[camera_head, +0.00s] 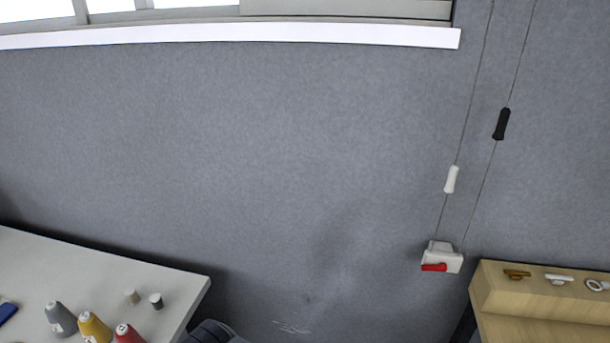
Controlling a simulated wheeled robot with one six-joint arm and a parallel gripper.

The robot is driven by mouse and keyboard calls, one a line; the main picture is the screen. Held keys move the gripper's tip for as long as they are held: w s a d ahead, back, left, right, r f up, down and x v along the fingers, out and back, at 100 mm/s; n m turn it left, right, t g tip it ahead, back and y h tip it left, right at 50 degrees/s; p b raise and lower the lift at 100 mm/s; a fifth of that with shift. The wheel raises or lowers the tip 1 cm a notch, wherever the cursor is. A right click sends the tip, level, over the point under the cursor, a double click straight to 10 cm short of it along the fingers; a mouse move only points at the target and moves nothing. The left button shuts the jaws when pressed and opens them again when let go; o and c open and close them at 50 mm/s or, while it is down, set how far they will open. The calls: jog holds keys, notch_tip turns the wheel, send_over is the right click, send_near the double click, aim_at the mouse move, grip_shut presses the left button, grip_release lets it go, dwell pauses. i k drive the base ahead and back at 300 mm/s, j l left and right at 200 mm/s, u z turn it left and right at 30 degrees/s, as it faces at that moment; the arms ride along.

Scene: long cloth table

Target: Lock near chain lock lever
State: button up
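A small white chain lock box (446,252) is mounted on the grey wall at the lower right. A red lever (434,267) sits on its lower front and lies roughly level, pointing left. Two thin cords rise from the lock, one with a white pull (451,179) and one with a black pull (502,124). The black pull hangs higher than the white one. My gripper does not show in this view, so its place relative to the lever cannot be seen.
A white table (95,275) at the lower left holds grey, yellow and red thread cones (128,333). A wooden unit (535,295) with small hardware stands right of the lock. A dark object (212,332) shows at the bottom edge. The wall between is bare, below a window sill (230,34).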

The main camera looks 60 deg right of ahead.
aim_at(442, 267)
jog(key=z, duration=2.8)
jog(key=k+z, duration=0.3)
jog(key=z, duration=0.25)
jog(key=k+l, duration=0.05)
